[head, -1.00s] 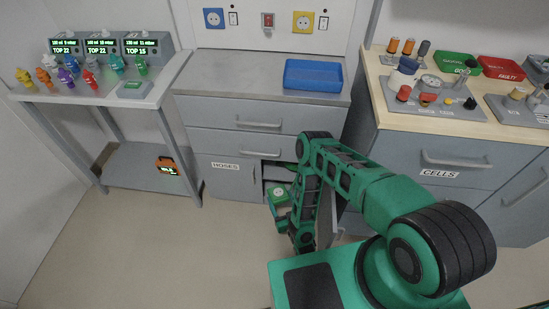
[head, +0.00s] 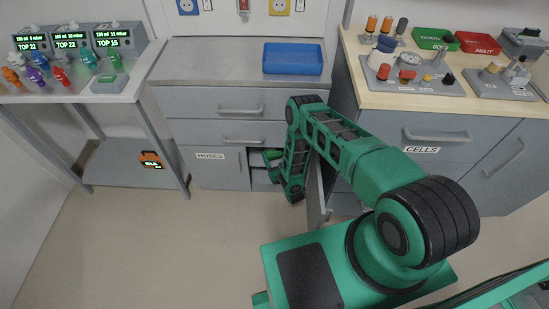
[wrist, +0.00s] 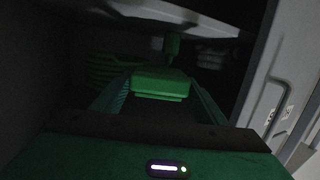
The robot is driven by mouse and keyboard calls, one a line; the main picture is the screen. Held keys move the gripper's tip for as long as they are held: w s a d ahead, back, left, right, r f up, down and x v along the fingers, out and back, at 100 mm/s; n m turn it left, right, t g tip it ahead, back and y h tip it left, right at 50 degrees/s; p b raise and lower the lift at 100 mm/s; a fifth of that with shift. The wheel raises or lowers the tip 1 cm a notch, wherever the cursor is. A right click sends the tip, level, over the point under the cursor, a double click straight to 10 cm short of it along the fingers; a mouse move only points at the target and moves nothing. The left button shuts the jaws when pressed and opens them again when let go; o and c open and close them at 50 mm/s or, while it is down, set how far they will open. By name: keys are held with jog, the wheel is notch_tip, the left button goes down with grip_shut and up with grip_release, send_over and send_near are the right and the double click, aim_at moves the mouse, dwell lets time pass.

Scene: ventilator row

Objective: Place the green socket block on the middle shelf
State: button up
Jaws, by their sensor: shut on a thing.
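My gripper (wrist: 160,96) is inside the dark cupboard and shut on the green socket block (wrist: 162,82), which shows between its fingers in the wrist view. In the head view my gripper (head: 270,160) reaches into the open cupboard below the drawers, and the block is hidden there by my arm and the shade. A pale shelf edge (wrist: 190,15) runs above the block in the wrist view. Whether the block touches a shelf surface beneath it cannot be told.
The open cupboard door (wrist: 272,100) stands close on the right in the wrist view. Coiled green hoses (wrist: 112,70) lie behind the left finger. A closed door labelled HOSES (head: 212,166) is left of the opening. A blue tray (head: 293,59) sits on the counter above.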

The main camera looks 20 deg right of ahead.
aim_at(274, 151)
jog(key=w, duration=0.2)
jog(key=w+d, duration=0.1)
jog(key=shift+w+r, duration=0.1)
jog(key=shift+w, duration=0.3)
notch_tip(274, 151, down, 3)
jog(key=shift+s+r, duration=0.15)
jog(key=shift+f, duration=1.8)
jog(key=shift+w+d+f, duration=0.1)
jog(key=shift+w+f, duration=0.15)
jog(key=shift+f, duration=0.15)
jog(key=o, duration=1.4)
jog(key=shift+s, duration=0.1)
jog(key=s, duration=0.4)
jog(key=s+r, duration=0.1)
jog(key=s, duration=0.3)
jog(key=s+d, duration=0.1)
jog(key=s, duration=0.2)
jog(key=shift+s+r, duration=0.4)
